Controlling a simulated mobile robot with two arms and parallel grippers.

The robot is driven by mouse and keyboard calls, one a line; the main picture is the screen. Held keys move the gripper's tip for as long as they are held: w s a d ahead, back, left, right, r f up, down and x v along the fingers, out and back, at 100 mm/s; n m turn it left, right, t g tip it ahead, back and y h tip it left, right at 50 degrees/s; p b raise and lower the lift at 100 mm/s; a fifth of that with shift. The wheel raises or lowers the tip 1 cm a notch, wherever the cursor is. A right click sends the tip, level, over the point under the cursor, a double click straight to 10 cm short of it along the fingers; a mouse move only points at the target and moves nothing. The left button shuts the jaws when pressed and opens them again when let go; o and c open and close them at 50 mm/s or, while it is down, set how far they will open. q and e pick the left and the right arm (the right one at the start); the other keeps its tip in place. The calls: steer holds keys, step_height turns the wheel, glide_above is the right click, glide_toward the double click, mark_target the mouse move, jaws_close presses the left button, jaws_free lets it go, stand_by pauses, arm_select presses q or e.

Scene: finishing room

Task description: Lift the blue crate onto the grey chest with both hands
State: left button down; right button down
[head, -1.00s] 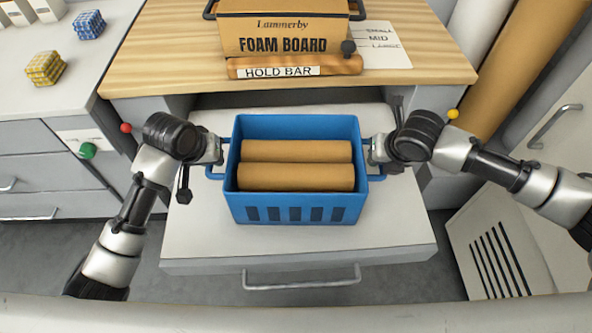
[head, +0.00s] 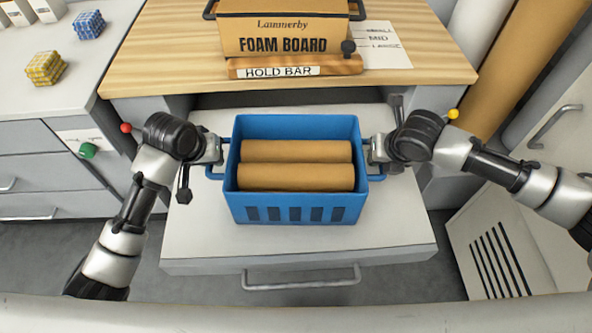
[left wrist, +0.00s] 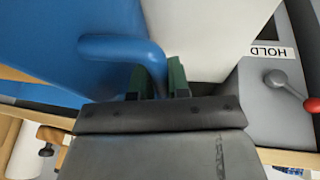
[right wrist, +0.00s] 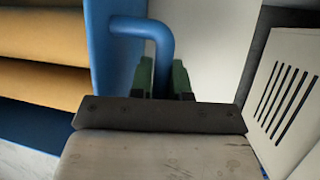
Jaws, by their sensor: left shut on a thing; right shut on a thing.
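The blue crate (head: 296,214) is upright and level in the middle of the head view. It holds two tan rolls (head: 296,177). It is over the flat top of the light grey chest (head: 200,238); I cannot tell whether it touches that top. My left gripper (head: 216,149) is shut on the crate's left handle, which shows between the fingers in the left wrist view (left wrist: 158,82). My right gripper (head: 373,151) is shut on the right handle, also seen in the right wrist view (right wrist: 163,78). The crate's underside is hidden.
A wooden bench (head: 150,50) behind carries a foam board box (head: 285,30) and a hold bar (head: 300,67). A drawer cabinet (head: 35,145) stands left. Tall rolls (head: 520,65) and a slotted white panel (head: 500,245) are at right.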

arm_select(q)
steer(key=shift+r, duration=0.2)
arm_select(e)
steer(key=shift+w+r, duration=0.15)
steer(key=shift+r, duration=0.05)
